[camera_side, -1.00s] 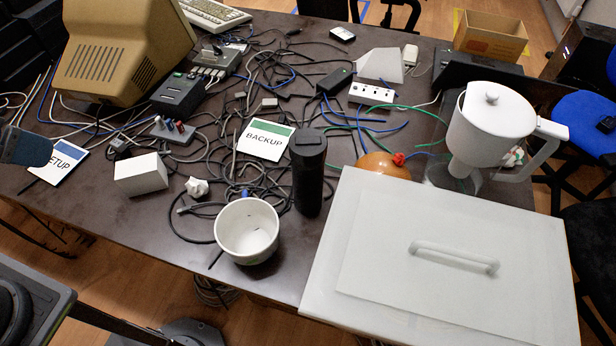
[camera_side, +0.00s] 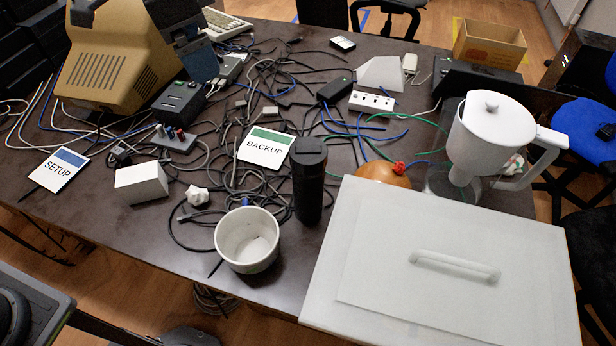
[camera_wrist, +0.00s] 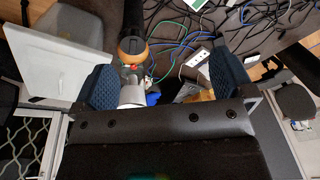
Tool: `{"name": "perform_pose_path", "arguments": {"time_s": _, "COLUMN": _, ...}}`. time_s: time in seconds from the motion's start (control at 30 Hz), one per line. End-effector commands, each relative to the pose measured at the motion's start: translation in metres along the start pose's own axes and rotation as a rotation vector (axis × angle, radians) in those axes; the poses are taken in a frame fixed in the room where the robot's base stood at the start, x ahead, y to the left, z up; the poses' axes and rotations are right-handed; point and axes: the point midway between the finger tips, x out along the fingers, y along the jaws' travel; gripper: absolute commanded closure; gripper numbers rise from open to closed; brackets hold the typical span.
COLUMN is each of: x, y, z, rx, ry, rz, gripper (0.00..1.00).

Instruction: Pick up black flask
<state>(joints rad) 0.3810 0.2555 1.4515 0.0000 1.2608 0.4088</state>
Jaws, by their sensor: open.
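The black flask (camera_side: 308,182) stands upright on the dark table in the side view, between the white bucket and the orange round object. In the wrist view a dark shape at the top, seemingly the flask (camera_wrist: 133,14), overlaps the orange object. My gripper (camera_side: 186,38) is at the top left of the side view, in front of the beige monitor and well away from the flask. In the wrist view my gripper (camera_wrist: 165,80) has its two blue-padded fingers wide apart, with nothing held between them.
A white bucket (camera_side: 247,240) stands close left of the flask. The orange object (camera_side: 384,174), white pitcher (camera_side: 490,135) and large white lidded box (camera_side: 440,290) are to its right. The BACKUP card (camera_side: 266,148) and tangled cables lie behind it. The beige monitor (camera_side: 112,60) is at the back left.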

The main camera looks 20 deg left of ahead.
Motion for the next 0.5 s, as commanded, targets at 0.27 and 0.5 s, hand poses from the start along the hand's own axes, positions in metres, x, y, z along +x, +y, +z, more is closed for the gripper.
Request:
{"name": "perform_pose_path", "arguments": {"time_s": 0.27, "x": 0.073, "y": 0.048, "z": -0.086, "rx": 0.296, "ry": -0.101, "rz": 0.072, "gripper": 0.0}}
{"name": "perform_pose_path", "arguments": {"time_s": 0.5, "x": 0.109, "y": 0.076, "z": -0.112, "rx": 0.421, "ry": -0.141, "rz": 0.101, "gripper": 0.0}}
